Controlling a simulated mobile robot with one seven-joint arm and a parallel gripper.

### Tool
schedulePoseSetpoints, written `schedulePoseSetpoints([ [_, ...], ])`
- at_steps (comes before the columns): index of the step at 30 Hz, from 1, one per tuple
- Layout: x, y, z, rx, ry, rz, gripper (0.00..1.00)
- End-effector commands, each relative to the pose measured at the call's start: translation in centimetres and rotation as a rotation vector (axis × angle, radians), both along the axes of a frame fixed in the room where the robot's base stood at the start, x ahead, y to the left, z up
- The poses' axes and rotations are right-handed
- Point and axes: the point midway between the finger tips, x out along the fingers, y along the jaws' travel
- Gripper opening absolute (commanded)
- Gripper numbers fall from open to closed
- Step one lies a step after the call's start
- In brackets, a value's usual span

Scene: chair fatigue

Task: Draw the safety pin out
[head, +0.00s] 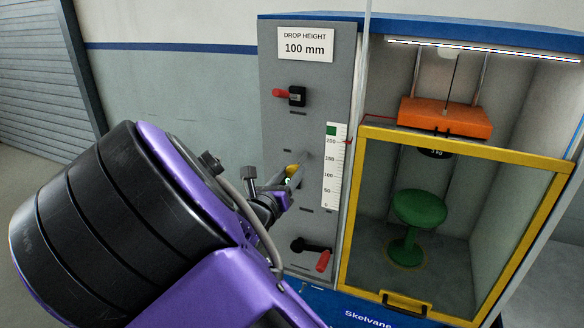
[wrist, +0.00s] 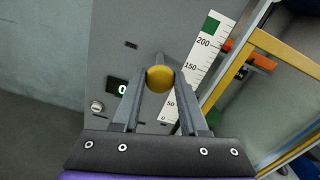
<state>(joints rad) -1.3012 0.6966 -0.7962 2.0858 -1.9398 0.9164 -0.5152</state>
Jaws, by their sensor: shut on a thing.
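The safety pin shows as a round yellow knob (wrist: 160,79) in the wrist view, with a short grey shaft behind it towards the grey panel (wrist: 115,50). My gripper (wrist: 160,82) is shut on the knob, one finger on each side. In the head view my gripper (head: 289,184) is at the middle of the panel, left of the scale, and the yellow knob (head: 292,170) shows partly between the fingers. Whether the shaft's far end sits in the panel cannot be told.
A red-handled lever (head: 323,261) is below my gripper and a red-tipped switch (head: 281,93) above it. The white scale (head: 335,165) is close on the right. A yellow-framed guard (head: 352,215) stands before a green stool (head: 420,207) and a raised orange weight (head: 445,117).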

Motion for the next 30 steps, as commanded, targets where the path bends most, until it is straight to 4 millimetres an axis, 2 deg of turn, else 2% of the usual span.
schedulePoseSetpoints([
  [13, -0.63, 0.21, -0.30, -0.001, 0.007, 0.001, 0.00],
  [14, -0.64, 0.21, -0.31, -0.001, 0.007, 0.001, 0.47],
  [18, -0.57, 0.19, -0.19, 0.000, 0.005, 0.001, 0.72],
  [30, -0.96, 0.38, 0.01, 0.001, 0.001, 0.001, 0.73],
])
